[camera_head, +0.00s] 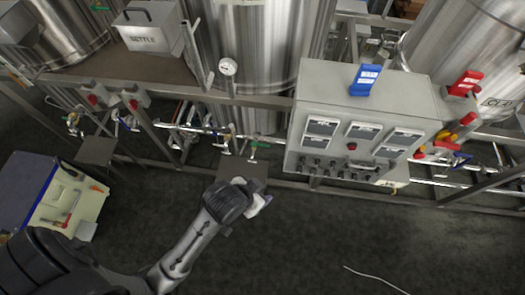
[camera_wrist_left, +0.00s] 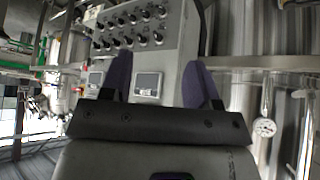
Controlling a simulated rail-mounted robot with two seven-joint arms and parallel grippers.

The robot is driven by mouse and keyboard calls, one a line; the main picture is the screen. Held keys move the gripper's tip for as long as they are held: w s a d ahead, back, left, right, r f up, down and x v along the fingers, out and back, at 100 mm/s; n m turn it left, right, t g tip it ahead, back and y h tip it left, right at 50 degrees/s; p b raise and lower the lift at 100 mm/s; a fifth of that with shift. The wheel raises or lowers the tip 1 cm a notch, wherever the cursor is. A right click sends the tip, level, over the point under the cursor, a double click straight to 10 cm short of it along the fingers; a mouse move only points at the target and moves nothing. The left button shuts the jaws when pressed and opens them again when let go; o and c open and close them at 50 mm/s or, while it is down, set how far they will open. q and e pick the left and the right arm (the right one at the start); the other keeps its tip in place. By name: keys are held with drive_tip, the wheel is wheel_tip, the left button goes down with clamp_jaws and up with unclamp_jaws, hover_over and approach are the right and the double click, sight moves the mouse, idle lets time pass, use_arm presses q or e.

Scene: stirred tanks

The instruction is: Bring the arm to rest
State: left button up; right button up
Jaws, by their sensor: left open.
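My left arm comes in from the lower left in the head view. Its gripper (camera_head: 261,202) is over the dark floor in front of the tank frame. In the left wrist view the two purple-grey fingers of my left gripper (camera_wrist_left: 160,82) stand apart with nothing between them. Beyond them is the grey control box (camera_wrist_left: 172,50) with knobs and display windows, apart from the fingers. My right gripper is in neither view.
The control box (camera_head: 370,100) sits on the metal frame with a blue labelled block (camera_head: 366,79) on top. Steel tanks (camera_head: 258,50) stand behind. A gauge (camera_head: 228,68), pipes and valves line the frame. A tool cart (camera_head: 50,195) is at left. Floor (camera_head: 350,230) at lower right is mostly clear.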

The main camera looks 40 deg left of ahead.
use_arm(q)
drive_tip(key=s+a+f+g+y+p, duration=0.1)
drive_tip(key=s+a+f+g, duration=0.15)
drive_tip(key=s, duration=0.45)
drive_tip(key=s+a+f+g, duration=0.1)
drive_tip(key=s+a+f, duration=0.25)
drive_tip(key=s, duration=0.35)
wheel_tip(320, 180, up, 13)
drive_tip(key=p, duration=1.2)
drive_tip(key=shift+w+p, duration=0.25)
drive_tip(key=shift+p, duration=0.05)
drive_tip(key=shift+r+t, duration=0.1)
drive_tip(key=shift+t, duration=0.15)
